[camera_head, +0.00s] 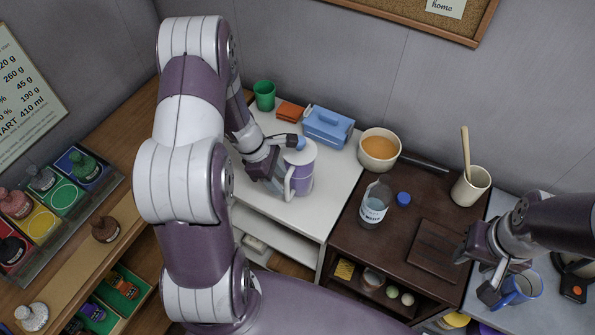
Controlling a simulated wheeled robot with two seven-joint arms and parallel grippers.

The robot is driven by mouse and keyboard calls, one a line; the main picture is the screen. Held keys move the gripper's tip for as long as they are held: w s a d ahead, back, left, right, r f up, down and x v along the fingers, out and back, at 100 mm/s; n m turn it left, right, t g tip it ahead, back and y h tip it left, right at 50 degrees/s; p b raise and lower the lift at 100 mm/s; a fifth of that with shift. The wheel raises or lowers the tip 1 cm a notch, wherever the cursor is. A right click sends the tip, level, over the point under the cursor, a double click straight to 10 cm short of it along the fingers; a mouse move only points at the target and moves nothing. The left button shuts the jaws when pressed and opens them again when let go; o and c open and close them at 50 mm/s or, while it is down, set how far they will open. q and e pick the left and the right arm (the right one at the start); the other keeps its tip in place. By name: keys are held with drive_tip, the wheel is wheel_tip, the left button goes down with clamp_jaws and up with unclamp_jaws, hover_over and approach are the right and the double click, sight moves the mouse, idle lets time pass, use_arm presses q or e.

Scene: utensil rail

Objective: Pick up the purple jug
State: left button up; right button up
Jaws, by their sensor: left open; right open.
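The purple jug (302,182) stands upright on the white counter, with a white lid and a white handle on its left side. My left gripper (278,177) is at the jug's left side, close to the handle. It is open; whether its fingers touch the jug cannot be made out. My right gripper (485,280) is open at the far right, well away from the jug, beside a blue mug (517,288).
Behind the jug are a blue box (327,127), an orange packet (290,111) and a green cup (264,95). To the right are an orange-filled pot (379,150), a bottle (374,208), a blue cap (403,198) and a utensil crock (470,187). White counter in front is clear.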

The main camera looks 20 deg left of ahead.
use_arm(q)
drive_tip(key=x, duration=0.3)
drive_tip(key=shift+s+d+f, duration=0.1)
drive_tip(key=shift+d+f, duration=0.05)
clamp_jaws()
idle(1.2)
